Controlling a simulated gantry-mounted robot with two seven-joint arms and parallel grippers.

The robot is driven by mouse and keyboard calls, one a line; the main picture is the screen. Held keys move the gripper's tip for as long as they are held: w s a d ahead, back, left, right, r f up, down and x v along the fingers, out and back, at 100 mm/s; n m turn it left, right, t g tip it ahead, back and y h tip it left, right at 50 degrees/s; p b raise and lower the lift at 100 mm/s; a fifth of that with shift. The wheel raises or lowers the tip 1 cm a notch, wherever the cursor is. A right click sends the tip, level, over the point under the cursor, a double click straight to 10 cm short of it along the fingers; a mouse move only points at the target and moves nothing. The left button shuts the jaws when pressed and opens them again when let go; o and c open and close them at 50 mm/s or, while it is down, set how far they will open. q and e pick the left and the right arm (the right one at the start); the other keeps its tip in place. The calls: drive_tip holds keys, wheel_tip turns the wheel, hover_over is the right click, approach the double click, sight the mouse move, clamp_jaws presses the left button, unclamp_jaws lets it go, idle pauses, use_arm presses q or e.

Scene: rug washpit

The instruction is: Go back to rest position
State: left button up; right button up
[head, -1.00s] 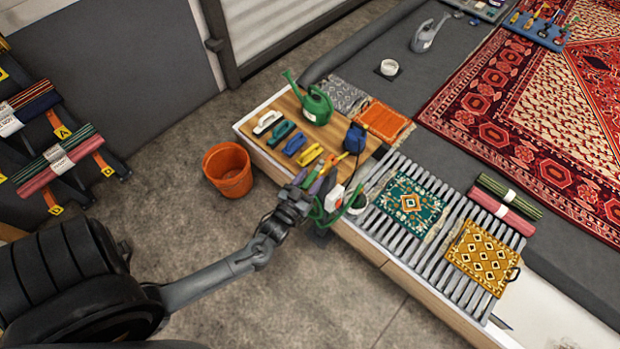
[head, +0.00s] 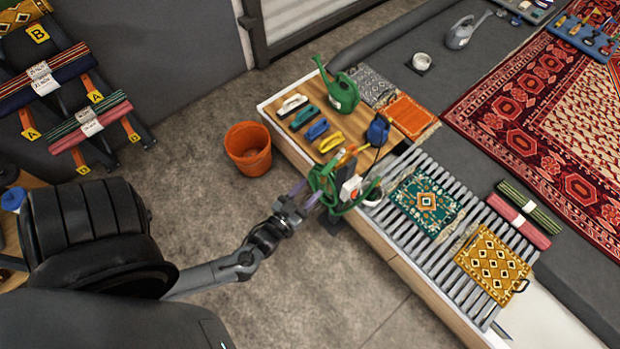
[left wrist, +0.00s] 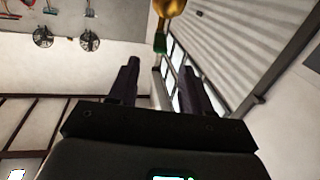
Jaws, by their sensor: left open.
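My left gripper (head: 304,196) is at the near left edge of the wooden bench, close to the green hose (head: 345,190). I cannot tell whether it touches the hose. That view faces a wall, a shutter and a window. A blurred brass and green fitting (left wrist: 165,22) shows beyond the fingers. My right gripper is not in view.
The bench board (head: 355,125) holds several brushes, a green watering can (head: 338,90) and a blue bottle (head: 378,130). An orange bucket (head: 248,150) stands on the floor. A slatted rack (head: 405,240) carries a green mat (head: 427,200) and a yellow mat (head: 492,263).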

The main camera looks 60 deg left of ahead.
use_arm(q)
drive_tip(key=shift+w, duration=0.1)
drive_tip(key=w+d+r+m+g+h, duration=0.1)
drive_tip(key=w+d+r+g+h, duration=0.4)
drive_tip(key=r, duration=0.3)
drive_tip(key=s+d+f+m+g, duration=0.1)
drive_tip(key=s+d+m+g, duration=0.35)
drive_tip(key=s+g, duration=0.7)
wheel_tip(320, 180, up, 33)
drive_tip(key=s+t+p, duration=0.2)
drive_tip(key=t+p, duration=0.1)
drive_tip(key=p, duration=3.1)
wheel_tip(320, 180, down, 50)
drive_tip(key=b, duration=5.1)
drive_tip(key=shift+w+d, duration=0.15)
drive_tip(key=shift+d, duration=0.1)
